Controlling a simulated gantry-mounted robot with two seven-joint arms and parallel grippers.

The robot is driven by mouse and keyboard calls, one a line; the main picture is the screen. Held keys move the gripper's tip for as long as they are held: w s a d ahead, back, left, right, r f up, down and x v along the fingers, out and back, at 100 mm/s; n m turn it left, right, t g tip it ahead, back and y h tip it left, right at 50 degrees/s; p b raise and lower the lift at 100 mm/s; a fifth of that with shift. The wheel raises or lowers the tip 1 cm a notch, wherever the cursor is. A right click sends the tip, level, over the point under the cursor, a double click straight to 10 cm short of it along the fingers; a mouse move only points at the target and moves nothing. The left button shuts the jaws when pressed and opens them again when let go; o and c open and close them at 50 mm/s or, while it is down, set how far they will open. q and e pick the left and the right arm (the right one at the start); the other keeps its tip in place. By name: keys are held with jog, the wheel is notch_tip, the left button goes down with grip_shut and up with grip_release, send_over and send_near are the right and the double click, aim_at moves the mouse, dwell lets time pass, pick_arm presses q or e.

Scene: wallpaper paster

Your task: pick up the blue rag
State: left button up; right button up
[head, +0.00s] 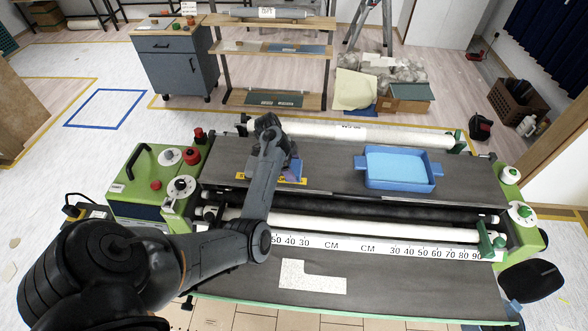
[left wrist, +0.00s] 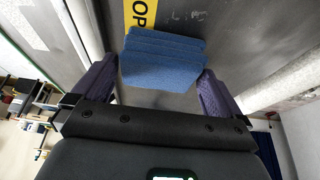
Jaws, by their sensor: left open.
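The blue rag (left wrist: 160,62) is folded in layers and lies on the dark machine top beside a yellow label. In the left wrist view it sits between the two purple fingers of my left gripper (left wrist: 158,88), which are spread wide. In the head view my left gripper (head: 284,165) is over the rag at the left of the dark top and hides most of it; a blue patch of the rag (head: 291,171) shows beside it. I cannot tell whether a finger touches the rag. My right gripper does not show.
A blue tray (head: 399,169) with light blue content stands on the right of the dark top. A white roller (head: 365,134) runs behind it and a ruler strip (head: 350,246) in front. Green machine housings (head: 150,190) with knobs flank the left. The top between rag and tray is clear.

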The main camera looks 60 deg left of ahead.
pick_arm(q)
jog(key=shift+x, duration=0.75)
jog(key=c, duration=0.7)
jog(key=shift+o, duration=0.2)
jog(key=shift+r, duration=0.2)
jog(key=shift+r, duration=0.5)
notch_tip(320, 180, up, 2)
jog(key=shift+r+b, duration=0.25)
jog(key=shift+b, duration=0.05)
jog(key=d+r, duration=0.7)
jog(key=d, duration=0.4)
jog(key=shift+s+d+p, duration=0.3)
jog(key=shift+d+p, duration=0.05)
